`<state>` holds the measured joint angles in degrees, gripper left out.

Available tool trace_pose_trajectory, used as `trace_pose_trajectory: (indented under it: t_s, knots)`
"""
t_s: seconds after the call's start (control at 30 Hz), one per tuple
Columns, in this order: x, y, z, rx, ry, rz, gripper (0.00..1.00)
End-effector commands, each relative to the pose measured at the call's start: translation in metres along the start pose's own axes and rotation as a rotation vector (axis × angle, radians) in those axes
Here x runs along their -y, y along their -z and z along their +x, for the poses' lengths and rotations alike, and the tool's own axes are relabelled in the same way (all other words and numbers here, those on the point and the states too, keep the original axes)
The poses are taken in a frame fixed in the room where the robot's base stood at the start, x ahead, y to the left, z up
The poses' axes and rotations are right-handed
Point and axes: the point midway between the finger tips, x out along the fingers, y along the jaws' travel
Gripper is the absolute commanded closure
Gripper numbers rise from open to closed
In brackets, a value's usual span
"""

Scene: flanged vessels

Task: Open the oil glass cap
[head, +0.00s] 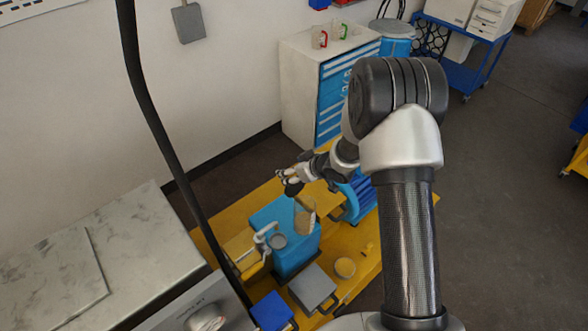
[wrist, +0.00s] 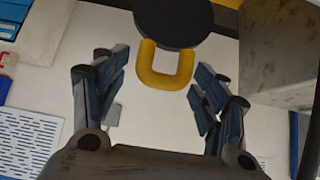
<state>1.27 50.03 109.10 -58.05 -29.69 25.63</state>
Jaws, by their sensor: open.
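In the wrist view a dark round disc (wrist: 173,20) with a yellow U-shaped loop (wrist: 167,80) lies ahead of my gripper (wrist: 160,72). It may be the oil glass cap; I cannot be sure. My gripper is open, with one finger on each side of the yellow loop and nothing held. In the head view my gripper (head: 291,178) is small, above the yellow platform (head: 372,262). A see-through glass vessel (head: 304,216) shows just below it, by the blue box (head: 284,262). Whether the fingers touch anything cannot be told.
A grey pipe fitting (head: 266,236) stands at the blue box's left. A grey block (head: 312,287) and a small round tan piece (head: 344,267) are in front. A white and blue cabinet (head: 322,80) stands behind. Open floor (head: 500,200) lies to the right.

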Motion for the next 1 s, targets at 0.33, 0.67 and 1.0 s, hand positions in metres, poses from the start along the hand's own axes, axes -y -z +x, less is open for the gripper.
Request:
trace_pose_trajectory:
  t_s: [0.33, 0.67, 1.0]
  knots:
    - [-0.001, -0.001, -0.009, 0.002, -0.001, 0.001, 0.34]
    - [-0.001, 0.000, -0.076, 0.000, -0.003, 0.001, 0.34]
    - [0.000, 0.000, -0.118, 0.002, 0.000, -0.001, 0.34]
